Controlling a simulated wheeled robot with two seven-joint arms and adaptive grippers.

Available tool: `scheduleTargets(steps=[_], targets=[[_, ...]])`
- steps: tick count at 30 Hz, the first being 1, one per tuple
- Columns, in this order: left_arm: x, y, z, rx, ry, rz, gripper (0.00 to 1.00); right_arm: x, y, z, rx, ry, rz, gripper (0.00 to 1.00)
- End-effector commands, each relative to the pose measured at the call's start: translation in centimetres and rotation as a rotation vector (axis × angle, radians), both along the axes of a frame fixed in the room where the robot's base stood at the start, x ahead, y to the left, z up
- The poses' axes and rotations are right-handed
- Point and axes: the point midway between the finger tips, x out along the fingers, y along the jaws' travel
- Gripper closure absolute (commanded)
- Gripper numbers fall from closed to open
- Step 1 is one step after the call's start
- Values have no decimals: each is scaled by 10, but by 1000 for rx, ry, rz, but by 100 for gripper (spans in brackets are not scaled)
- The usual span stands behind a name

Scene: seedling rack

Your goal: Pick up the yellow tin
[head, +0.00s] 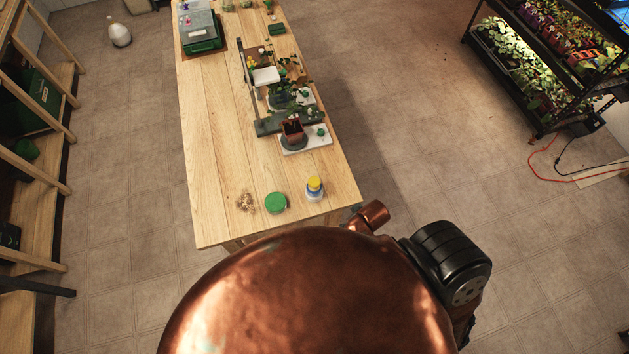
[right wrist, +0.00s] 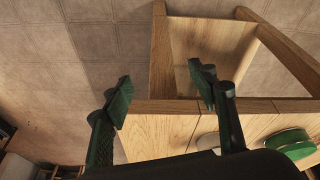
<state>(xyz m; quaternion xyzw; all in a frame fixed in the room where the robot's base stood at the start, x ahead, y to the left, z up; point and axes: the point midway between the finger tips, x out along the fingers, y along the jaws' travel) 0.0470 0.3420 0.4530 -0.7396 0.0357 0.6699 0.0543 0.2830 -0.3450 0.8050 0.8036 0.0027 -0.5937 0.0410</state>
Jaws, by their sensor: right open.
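No plain yellow tin is clear to me. The closest match in the head view is a small white and blue container with a yellow lid (head: 314,185), upright near the front right corner of the wooden table (head: 222,150). A round green-lidded tin (head: 276,202) stands left of it and also shows in the right wrist view (right wrist: 290,143). My right gripper (right wrist: 160,92) is open and empty, its fingers spread over the table's near edge and the frame below. My left gripper is in neither view.
A small heap of tan bits (head: 245,202) lies left of the green-lidded tin. A green case (head: 203,44) is at the far left. The table's middle left is clear.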

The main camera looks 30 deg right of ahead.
Motion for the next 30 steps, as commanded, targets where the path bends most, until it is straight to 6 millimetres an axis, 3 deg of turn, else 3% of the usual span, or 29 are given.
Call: scheduleTargets(steps=[1, 3, 6, 12, 21, 25, 30], targets=[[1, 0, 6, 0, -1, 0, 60, 11, 2, 28, 0, -31, 24, 47], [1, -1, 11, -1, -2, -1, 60, 32, 13, 64, 9, -76, 88, 47], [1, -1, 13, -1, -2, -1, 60, 60, 33, 94, 30, -133, 195, 47], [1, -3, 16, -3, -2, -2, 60, 100, 77, 132, 70, -210, 410, 47], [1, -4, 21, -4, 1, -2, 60, 129, 127, 168, 112, -229, 766, 47], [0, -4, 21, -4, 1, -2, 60, 133, 119, 170, 116, -175, 883, 47], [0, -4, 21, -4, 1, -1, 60, 139, 82, 173, 109, -101, 918, 47]])
